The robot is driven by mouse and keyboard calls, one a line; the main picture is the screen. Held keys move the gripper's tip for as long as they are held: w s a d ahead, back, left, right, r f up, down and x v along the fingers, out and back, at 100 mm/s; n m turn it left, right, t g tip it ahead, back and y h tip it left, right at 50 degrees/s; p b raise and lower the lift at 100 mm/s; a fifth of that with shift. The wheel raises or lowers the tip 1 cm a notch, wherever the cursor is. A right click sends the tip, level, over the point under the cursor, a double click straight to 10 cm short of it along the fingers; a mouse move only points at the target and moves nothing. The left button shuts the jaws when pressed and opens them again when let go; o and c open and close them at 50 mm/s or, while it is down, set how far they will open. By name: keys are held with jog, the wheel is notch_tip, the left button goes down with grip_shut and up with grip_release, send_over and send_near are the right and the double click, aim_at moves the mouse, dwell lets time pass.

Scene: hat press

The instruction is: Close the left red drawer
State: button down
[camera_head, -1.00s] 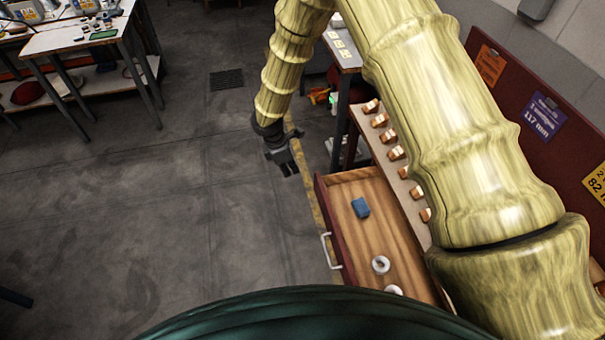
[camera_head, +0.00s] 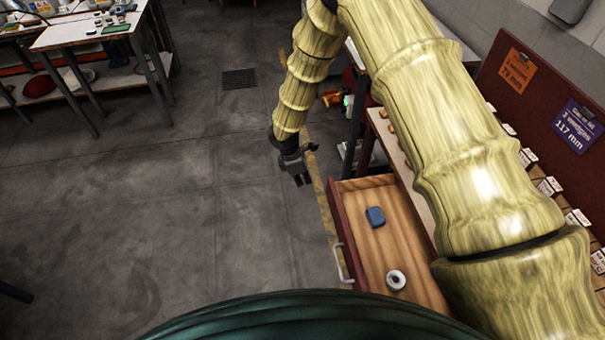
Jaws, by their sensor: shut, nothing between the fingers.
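The red drawer (camera_head: 343,226) is pulled out to the left from the bench, with a red front and a pale curved handle (camera_head: 343,262). Its wooden inside (camera_head: 388,240) holds a blue block (camera_head: 375,216) and a white ring (camera_head: 396,280). The drawer's near end is hidden by a dark green shape at the bottom. My gripper (camera_head: 303,181) is shut and empty. It appears just beyond and left of the drawer's far front corner, apart from the drawer front.
The bench top (camera_head: 398,164) runs along the right, partly hidden by my arm. A dark red board (camera_head: 530,80) with orange and purple signs stands behind it. A worktable (camera_head: 90,32) is at the upper left. Open concrete floor lies left of the drawer.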

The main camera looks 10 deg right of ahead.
jog(key=d+f+p, duration=0.4)
jog(key=d+f, duration=0.1)
jog(key=f, duration=0.1)
jog(key=shift+d+p, duration=0.25)
jog(key=shift+p, duration=0.15)
jog(key=shift+d+f, duration=0.15)
dwell(0.4)
